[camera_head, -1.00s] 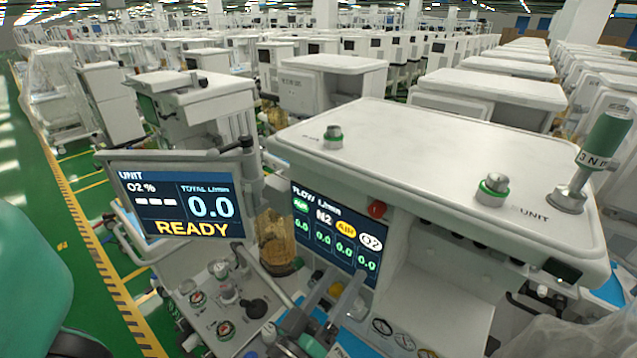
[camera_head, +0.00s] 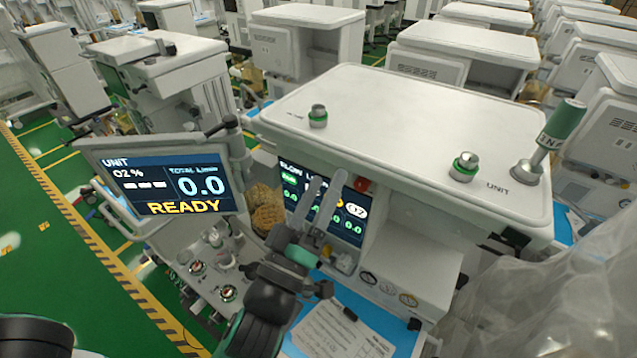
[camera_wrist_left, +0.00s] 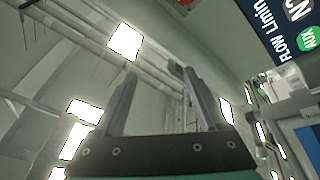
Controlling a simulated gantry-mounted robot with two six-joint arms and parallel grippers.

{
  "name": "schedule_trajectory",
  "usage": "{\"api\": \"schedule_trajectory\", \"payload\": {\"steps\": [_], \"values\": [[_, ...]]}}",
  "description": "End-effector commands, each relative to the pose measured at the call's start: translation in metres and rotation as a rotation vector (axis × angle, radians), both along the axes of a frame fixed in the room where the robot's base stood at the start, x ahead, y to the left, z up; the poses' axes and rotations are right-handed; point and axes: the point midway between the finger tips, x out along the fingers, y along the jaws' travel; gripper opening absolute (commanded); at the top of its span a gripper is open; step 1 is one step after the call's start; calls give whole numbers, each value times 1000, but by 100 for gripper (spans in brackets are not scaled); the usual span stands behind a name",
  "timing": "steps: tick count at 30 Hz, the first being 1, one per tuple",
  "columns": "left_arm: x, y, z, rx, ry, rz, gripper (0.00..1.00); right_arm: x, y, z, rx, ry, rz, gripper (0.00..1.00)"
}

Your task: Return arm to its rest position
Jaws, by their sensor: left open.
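My left gripper (camera_head: 326,178) is open and empty in the head view. Its two grey fingers point up in front of the cart's flow screen (camera_head: 354,231) and cover part of it. Its black and teal wrist rises from the bottom middle. In the left wrist view the same gripper (camera_wrist_left: 155,74) shows both fingers well apart with nothing between them. The flow screen (camera_wrist_left: 292,30) shows at that view's upper right. I cannot tell how far the fingers are from the screen. My right gripper is not in view.
The white cart top (camera_head: 400,120) carries metal-and-green fittings and a green cylinder (camera_head: 562,124). A tilted READY monitor (camera_head: 170,184) stands left of the gripper. A paper sheet (camera_head: 340,330) lies on the blue work surface. Clear plastic sheeting (camera_head: 540,290) hangs at right. Green floor lies at left.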

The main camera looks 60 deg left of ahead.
Motion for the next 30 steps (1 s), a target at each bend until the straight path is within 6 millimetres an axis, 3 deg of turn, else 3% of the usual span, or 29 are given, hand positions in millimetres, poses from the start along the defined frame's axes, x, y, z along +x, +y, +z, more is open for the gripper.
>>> {"api": "schedule_trajectory", "payload": {"steps": [14,17,20,23,27,30], "values": [[0,0,7,-1,-19,1,74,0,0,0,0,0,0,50],[3,1,38,-5,-105,2,74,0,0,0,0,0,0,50],[12,-7,91,-42,-248,-63,74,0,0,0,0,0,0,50],[23,-26,151,-21,-341,-168,74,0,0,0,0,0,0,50],[27,-64,227,154,-384,-280,74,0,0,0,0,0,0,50],[24,-93,262,331,-377,-320,74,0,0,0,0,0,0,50]]}}
